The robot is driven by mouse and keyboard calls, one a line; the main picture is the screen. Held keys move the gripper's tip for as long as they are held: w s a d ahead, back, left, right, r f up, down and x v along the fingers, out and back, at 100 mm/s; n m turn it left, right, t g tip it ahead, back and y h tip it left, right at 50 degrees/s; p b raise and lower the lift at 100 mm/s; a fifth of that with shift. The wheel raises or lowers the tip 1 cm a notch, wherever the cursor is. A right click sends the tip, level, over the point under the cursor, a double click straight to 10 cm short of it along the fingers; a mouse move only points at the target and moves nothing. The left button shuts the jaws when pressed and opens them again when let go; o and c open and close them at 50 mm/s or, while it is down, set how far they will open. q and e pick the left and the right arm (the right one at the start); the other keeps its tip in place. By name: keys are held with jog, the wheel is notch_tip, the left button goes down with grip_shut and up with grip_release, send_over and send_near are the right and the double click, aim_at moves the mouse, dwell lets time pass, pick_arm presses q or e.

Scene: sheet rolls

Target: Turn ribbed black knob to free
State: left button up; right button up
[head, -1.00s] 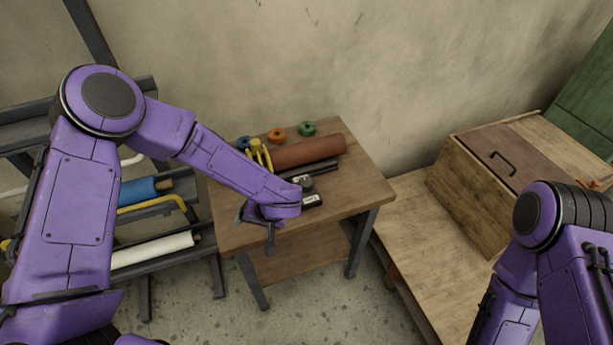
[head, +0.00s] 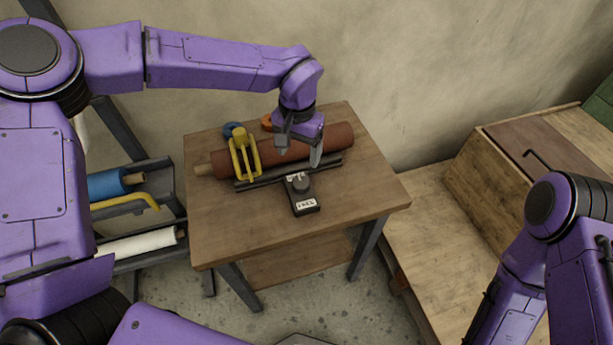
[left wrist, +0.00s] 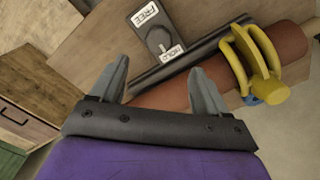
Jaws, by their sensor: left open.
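The black knob (head: 301,184) sits on a small dark box with white labels, on the wooden table in front of the brown roll. The near label reads FREE (head: 306,204). In the left wrist view the knob (left wrist: 158,40) lies between a FREE label (left wrist: 145,12) and a HOLD label (left wrist: 173,52), ahead of the fingers. My left gripper (head: 299,154) is open and empty, above the roll and behind the knob, apart from it; its fingers also show in the left wrist view (left wrist: 160,88). My right gripper is out of view; only its arm shows at the right.
The brown roll (head: 335,142) lies behind a dark bar (head: 262,180). A yellow clamp (head: 243,158) straddles the roll's left part. Blue (head: 232,129) and orange rings stand behind. A wooden box (head: 480,165) is at the right. The table's front is clear.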

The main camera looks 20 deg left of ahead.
aim_at(301, 182)
pick_arm(q)
notch_tip(301, 182, down, 11)
jog(key=shift+w+d+f+p, duration=0.1)
jog(key=shift+p, duration=0.45)
jog(key=c, duration=1)
